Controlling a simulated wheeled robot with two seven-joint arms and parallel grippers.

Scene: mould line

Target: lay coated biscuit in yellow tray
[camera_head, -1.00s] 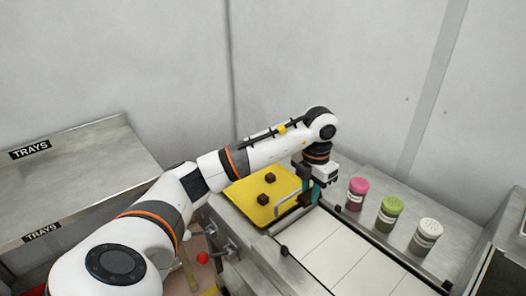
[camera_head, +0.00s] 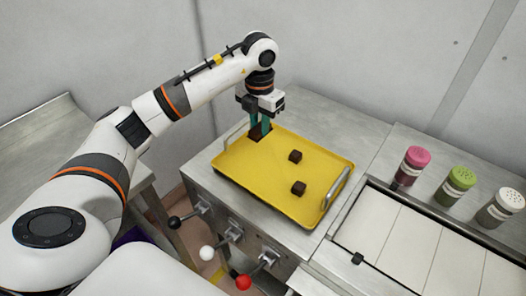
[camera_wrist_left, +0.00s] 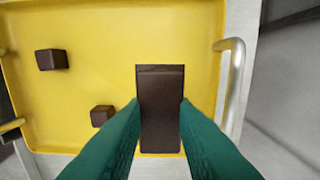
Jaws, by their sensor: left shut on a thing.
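The yellow tray (camera_head: 240,165) lies flat on the metal counter, with a metal handle at each end. Two dark brown coated pieces, one (camera_head: 295,156) and another (camera_head: 298,188), sit apart on it. They also show at the left of the left wrist view (camera_wrist_left: 52,60). My left gripper (camera_head: 260,128) points down over the tray's far left part, its teal fingers shut on a dark coated biscuit (camera_wrist_left: 160,108). The biscuit's lower end is at or just above the tray floor; I cannot tell if it touches. My right gripper is not in view.
Three shakers with pink (camera_head: 417,156), green (camera_head: 462,177) and white (camera_head: 510,200) lids stand at the right beside a pale-tiled belt (camera_head: 400,240). Levers with ball knobs (camera_head: 242,282) stick out from the counter front. The tray's middle has free room.

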